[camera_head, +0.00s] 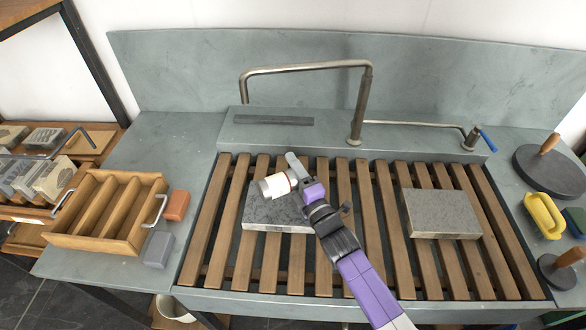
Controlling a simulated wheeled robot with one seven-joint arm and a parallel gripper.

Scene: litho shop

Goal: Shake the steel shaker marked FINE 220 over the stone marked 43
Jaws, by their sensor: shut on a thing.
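My gripper (298,181), on the purple and dark arm, is shut on a pale cylindrical shaker (273,187) with a reddish band near the jaws. The shaker lies tipped on its side, its end pointing left. It appears above the left grey stone slab (262,218) and hides part of its top; the height of the gap cannot be told. A second grey slab (440,212) lies on the slats at right. No number can be read on either slab, and no marking on the shaker.
Both slabs lie on the wooden slatted rack (373,230) of a grey sink. A bent metal pipe (363,100) rises behind. A wooden divided box (108,208), an orange block (176,205) and a grey block (157,249) are left. A yellow tray (544,214) and dark discs (549,176) are right.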

